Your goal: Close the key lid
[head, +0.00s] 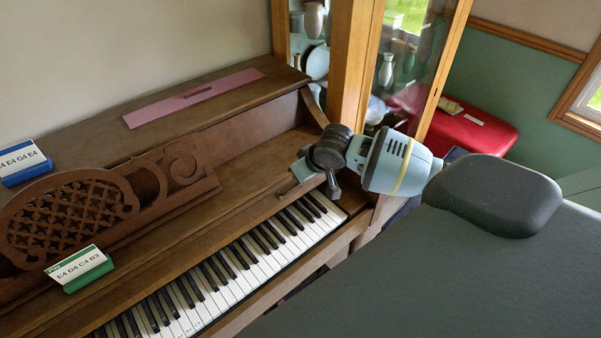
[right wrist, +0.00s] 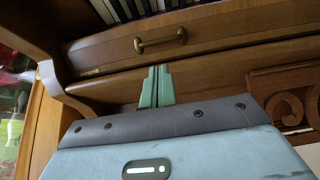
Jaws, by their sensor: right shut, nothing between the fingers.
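The brown wooden key lid (head: 181,243) is open, and it lies back behind the keys. The white and black keys (head: 250,262) are exposed along the piano. In the right wrist view, the lid's wooden edge (right wrist: 215,35) carries a small brass handle (right wrist: 160,40), with keys showing above it. My right gripper (right wrist: 155,72) is shut and empty, its pale green fingertips just below the handle, over the wood; I cannot tell whether they touch. In the head view, it is over the right end of the lid, its fingertips unclear. My left gripper is not in view.
A carved music stand (head: 75,210) rises behind the lid, with a green-based note card (head: 80,270) by it. A blue-based card (head: 24,163) and a pink strip (head: 192,97) lie on the piano top. A glass cabinet (head: 352,65) stands close behind my right arm.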

